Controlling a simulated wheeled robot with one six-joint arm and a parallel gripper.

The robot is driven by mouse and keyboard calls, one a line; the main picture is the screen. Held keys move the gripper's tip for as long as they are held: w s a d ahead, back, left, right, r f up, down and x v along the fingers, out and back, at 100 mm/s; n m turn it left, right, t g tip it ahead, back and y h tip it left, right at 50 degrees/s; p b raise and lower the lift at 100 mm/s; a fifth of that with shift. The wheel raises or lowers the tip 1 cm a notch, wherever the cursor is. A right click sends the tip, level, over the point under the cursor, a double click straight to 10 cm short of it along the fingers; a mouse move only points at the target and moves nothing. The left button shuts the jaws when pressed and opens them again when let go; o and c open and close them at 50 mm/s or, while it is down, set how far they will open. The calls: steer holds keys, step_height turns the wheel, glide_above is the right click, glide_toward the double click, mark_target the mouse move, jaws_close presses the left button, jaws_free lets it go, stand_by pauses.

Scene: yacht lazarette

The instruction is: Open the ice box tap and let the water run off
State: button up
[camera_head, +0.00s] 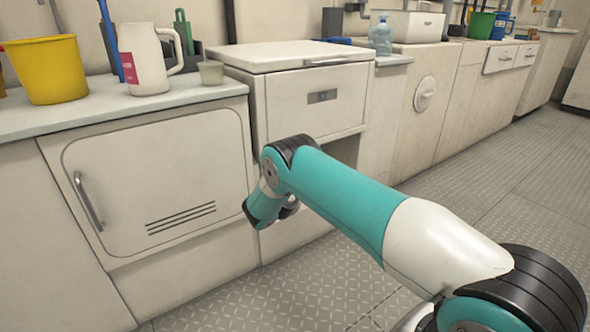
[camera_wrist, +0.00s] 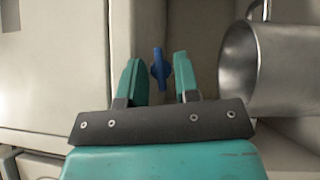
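The ice box (camera_head: 305,95) is a white cabinet with a lid, left of centre in the head view. The tap shows in the wrist view as a small blue handle (camera_wrist: 161,68). My gripper (camera_wrist: 157,75) is open in the wrist view. The blue handle lies between its two teal fingers, with a gap on each side in the picture. I cannot tell how far in depth the fingers are from it. In the head view my arm hides the tap and my fingers. No running water shows.
A metal cylindrical vessel (camera_wrist: 285,70) is close to the right finger. A cabinet door (camera_head: 155,175) with a bar handle is left of my arm. A yellow bucket (camera_head: 45,72) and a white jug (camera_head: 143,60) stand on the counter. The patterned floor is clear at right.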

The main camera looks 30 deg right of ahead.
steer(key=shift+d, duration=0.1)
jaws_close()
steer(key=shift+d+f+n+t+y+b, duration=0.15)
steer(key=shift+n+t+y+b, duration=0.65)
steer(key=shift+n+t+y, duration=2.25)
steer(key=shift+d+f+n+t+y+b, duration=0.15)
steer(key=shift+n+t+y+b, duration=0.95)
steer(key=shift+n, duration=3.85)
steer(key=shift+d+f+n+t+y+b, duration=0.15)
steer(key=shift+n+t+y+b, duration=0.35)
steer(key=shift+n+t+y, duration=2.55)
steer(key=n+g+h, duration=0.1)
steer(key=n, duration=0.1)
steer(key=shift+n, duration=0.35)
